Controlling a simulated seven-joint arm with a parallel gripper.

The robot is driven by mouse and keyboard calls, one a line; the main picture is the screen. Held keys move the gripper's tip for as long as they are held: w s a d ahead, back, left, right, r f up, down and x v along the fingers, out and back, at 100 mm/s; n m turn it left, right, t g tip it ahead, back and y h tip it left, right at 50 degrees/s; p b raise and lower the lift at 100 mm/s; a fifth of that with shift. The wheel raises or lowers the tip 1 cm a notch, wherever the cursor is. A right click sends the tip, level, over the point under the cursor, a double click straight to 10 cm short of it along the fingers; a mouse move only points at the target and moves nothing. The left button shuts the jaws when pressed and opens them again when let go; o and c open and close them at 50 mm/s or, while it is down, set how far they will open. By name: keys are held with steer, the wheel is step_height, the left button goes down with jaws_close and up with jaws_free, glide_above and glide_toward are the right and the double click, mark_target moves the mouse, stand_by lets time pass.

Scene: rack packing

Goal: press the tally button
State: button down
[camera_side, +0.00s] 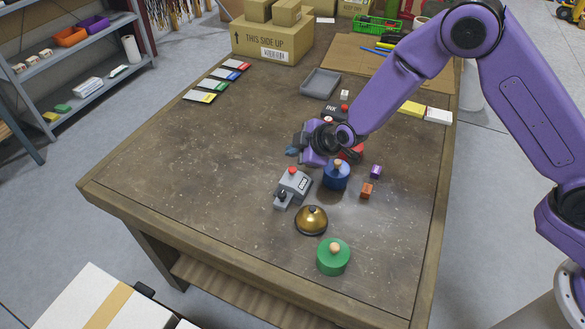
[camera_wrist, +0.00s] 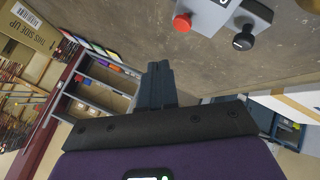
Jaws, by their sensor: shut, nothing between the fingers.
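The tally counter (camera_side: 295,184) is a grey box with a small number window and a black knob (camera_side: 281,195) on its near side. Its red button (camera_side: 292,170) stands up on top. In the wrist view, the counter (camera_wrist: 213,14) is at the top, with the red button (camera_wrist: 182,22) to the left of the black knob (camera_wrist: 243,41). My gripper (camera_side: 292,151) is beyond the counter in the side view, above the table and apart from the button. Its dark fingers (camera_wrist: 157,82) are closed together and empty in the wrist view.
A blue round block with a wooden knob (camera_side: 337,179) stands right of the counter, and a red item (camera_side: 352,152) is partly hidden behind my wrist. A brass bell (camera_side: 311,222) and green knobbed block (camera_side: 333,260) stand nearer.

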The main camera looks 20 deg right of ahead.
mark_target(295, 171)
steer(key=shift+f, duration=1.55)
steer(key=shift+f, duration=0.1)
stand_by(0.8)
steer(key=shift+f, duration=0.3)
steer(key=shift+f, duration=0.5)
stand_by(1.1)
steer(key=shift+r, duration=0.9)
steer(key=shift+r, duration=2.55)
